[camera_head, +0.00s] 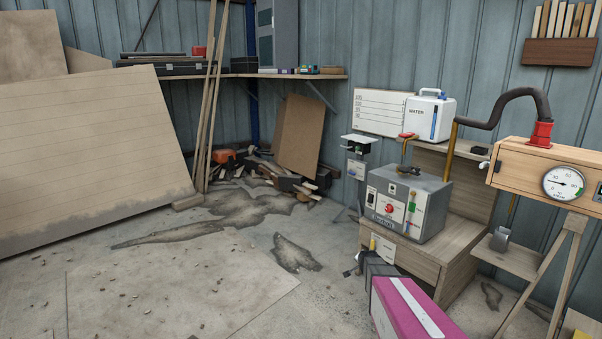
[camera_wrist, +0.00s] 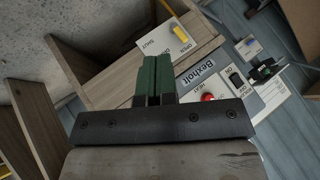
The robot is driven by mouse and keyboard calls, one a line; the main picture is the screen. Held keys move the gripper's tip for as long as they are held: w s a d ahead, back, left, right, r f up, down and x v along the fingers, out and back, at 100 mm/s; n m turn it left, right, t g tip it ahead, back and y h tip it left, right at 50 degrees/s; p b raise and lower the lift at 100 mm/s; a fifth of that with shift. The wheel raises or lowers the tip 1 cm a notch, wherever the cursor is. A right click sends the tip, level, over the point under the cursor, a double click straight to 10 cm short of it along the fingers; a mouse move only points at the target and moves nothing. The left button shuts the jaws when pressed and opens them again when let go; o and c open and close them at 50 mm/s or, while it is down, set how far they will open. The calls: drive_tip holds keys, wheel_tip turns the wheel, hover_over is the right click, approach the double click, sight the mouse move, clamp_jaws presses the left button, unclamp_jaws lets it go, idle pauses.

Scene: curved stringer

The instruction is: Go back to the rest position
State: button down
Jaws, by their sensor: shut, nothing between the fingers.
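My gripper (camera_wrist: 152,75) shows in the wrist view with its two green fingers together and nothing between them. In the head view my magenta arm link (camera_head: 410,312) comes in at the bottom, with the dark gripper end in front of the low wooden bench (camera_head: 422,262). The white plate with a yellow lever (camera_head: 382,249) is close to the gripper; it also shows beyond the fingers in the wrist view (camera_wrist: 180,34). The grey Bexholt box (camera_head: 408,203) with a red knob stands on the bench, and its front panel shows to the right in the wrist view (camera_wrist: 210,85).
A wooden chest with a dial (camera_head: 525,175) stands on trestle legs at right, joined to a black hose (camera_head: 505,100). A white water can (camera_head: 430,118) sits on the upper shelf. A large board (camera_head: 85,160) leans at left. The floor (camera_head: 190,285) at left is largely open.

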drive_tip(key=s+a+r+n+g, duration=0.3)
drive_tip(key=s, duration=0.7)
drive_tip(key=s+a+r+n+g+y, duration=0.1)
drive_tip(key=s+a+r+n+g, duration=0.2)
drive_tip(key=s, duration=0.7)
drive_tip(key=s+a+r+n+g, duration=0.3)
drive_tip(key=s+a+r+n, duration=0.1)
drive_tip(key=s, duration=0.6)
drive_tip(key=shift+r, duration=0.5)
